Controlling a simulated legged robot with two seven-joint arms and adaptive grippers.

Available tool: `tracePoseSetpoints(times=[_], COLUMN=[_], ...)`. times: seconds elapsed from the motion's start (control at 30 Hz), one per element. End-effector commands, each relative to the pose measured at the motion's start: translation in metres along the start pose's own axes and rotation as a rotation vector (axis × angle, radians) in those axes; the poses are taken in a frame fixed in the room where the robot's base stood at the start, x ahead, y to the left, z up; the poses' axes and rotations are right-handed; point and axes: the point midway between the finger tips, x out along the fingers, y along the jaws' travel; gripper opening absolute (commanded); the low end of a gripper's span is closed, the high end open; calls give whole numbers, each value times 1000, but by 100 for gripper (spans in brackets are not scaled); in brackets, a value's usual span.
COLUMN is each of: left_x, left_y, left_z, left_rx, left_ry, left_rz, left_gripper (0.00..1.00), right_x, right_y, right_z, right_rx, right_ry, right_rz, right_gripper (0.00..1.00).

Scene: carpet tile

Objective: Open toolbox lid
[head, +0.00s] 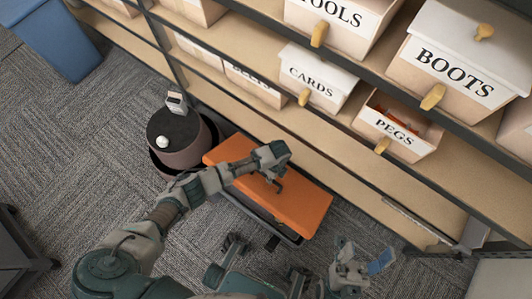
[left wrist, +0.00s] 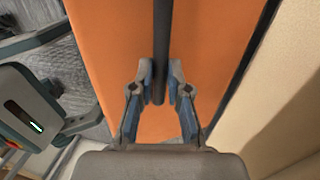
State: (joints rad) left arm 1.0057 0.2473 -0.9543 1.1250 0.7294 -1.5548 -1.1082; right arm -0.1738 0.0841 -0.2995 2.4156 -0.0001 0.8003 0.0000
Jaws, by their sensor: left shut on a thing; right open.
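The toolbox has an orange lid (head: 306,207) and a dark grey base (head: 262,222) whose front edge shows below the lid. It stands on the carpet by the shelf. I cannot tell whether the lid is raised from the base. My left gripper (head: 277,182) is over the middle of the lid. In the left wrist view its fingers (left wrist: 160,80) are on either side of the dark bar handle (left wrist: 162,35), shut on it. My right gripper (head: 366,266) is open and empty, in front of the toolbox to the right.
The shelf (head: 430,185) runs behind the toolbox, with labelled bins such as PEGS (head: 395,131) and CARDS (head: 315,77). A dark round-lidded container (head: 178,135) stands just left of the toolbox. A blue bin (head: 52,38) is far left.

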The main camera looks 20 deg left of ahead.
Motion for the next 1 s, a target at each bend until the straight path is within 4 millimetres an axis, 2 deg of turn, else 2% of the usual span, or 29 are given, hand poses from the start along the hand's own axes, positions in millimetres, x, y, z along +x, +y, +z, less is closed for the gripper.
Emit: tracePoseSetpoints(times=[0.03,0.23,0.73,0.77,0.87,0.97,1.0], left_x=[-6,-12,-10,-10,-10,-9,-9], left_y=[-8,-18,-21,-21,-20,-20,-20], left_z=[-5,-5,-4,-4,-4,-4,-4], left_rx=[3,3,2,2,2,2,2], left_ry=[10,9,6,6,6,6,6], left_rz=[-15,-13,-7,-6,-6,-5,-4], left_gripper=[0,0,0,0,0,0,0], right_x=[-1,-1,-2,-1,-1,-5,-8], right_y=[0,0,0,0,-1,-11,-18], right_z=[0,1,2,2,5,28,44], right_rx=[0,1,1,1,-10,-56,-91], right_ry=[-1,-2,-3,-2,-14,-94,-150], right_rz=[0,1,3,3,-1,-19,-36], right_gripper=[71,71,71,68,43,18,8])
